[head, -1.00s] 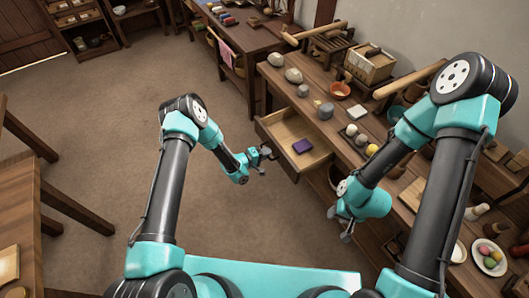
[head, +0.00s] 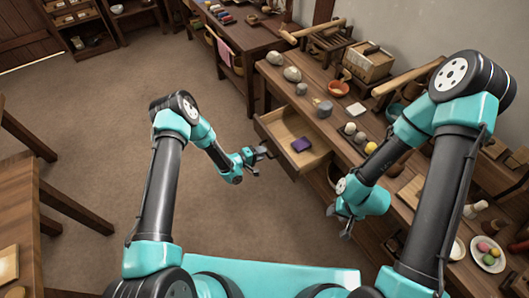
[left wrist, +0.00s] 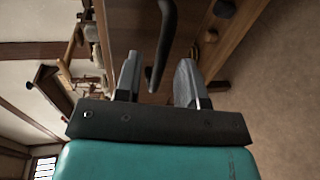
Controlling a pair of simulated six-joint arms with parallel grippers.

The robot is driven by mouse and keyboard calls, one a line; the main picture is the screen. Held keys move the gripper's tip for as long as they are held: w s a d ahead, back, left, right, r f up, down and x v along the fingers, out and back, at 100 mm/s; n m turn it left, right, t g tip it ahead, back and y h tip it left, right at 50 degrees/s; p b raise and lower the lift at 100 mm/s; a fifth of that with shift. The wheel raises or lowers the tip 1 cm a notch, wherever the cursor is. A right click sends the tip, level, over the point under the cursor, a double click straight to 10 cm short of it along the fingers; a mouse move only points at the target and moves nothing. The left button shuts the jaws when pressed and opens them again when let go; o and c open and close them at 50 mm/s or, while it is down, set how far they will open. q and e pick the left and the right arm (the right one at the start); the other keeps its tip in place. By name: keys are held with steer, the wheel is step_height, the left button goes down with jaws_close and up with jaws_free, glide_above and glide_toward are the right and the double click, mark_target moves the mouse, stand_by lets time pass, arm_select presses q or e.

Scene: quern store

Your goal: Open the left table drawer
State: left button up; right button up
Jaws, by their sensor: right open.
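The left table drawer (head: 272,136) stands pulled out from the long wooden table (head: 300,84), with a purple block (head: 301,145) inside it. My left gripper (head: 262,160) is just outside the drawer's front, low over the floor. In the left wrist view my left gripper (left wrist: 158,85) is open, its two fingers spread. A dark bar handle (left wrist: 163,40) shows ahead of and between them; I cannot see contact. My right gripper (head: 343,222) is open and empty, hanging in front of the table, right of the drawer.
The tabletop carries stones, an orange bowl (head: 338,89), a wooden box (head: 368,63) and a plate with coloured balls (head: 488,254). A second table (head: 241,37) stands behind.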

arm_select(q)
steer(key=v, duration=1.5)
steer(key=s+a+r+m+g+y, duration=0.1)
steer(key=s+g+y, duration=0.3)
steer(key=s, duration=0.6)
steer(key=s+a+r+m+g+y, duration=0.1)
steer(key=s+r+m+g+y, duration=0.3)
steer(key=s, duration=0.6)
steer(key=shift+s+a+y, duration=0.2)
steer(key=shift+a+y, duration=0.1)
steer(key=shift+y, duration=0.1)
steer(key=shift+r, duration=0.15)
stand_by(1.1)
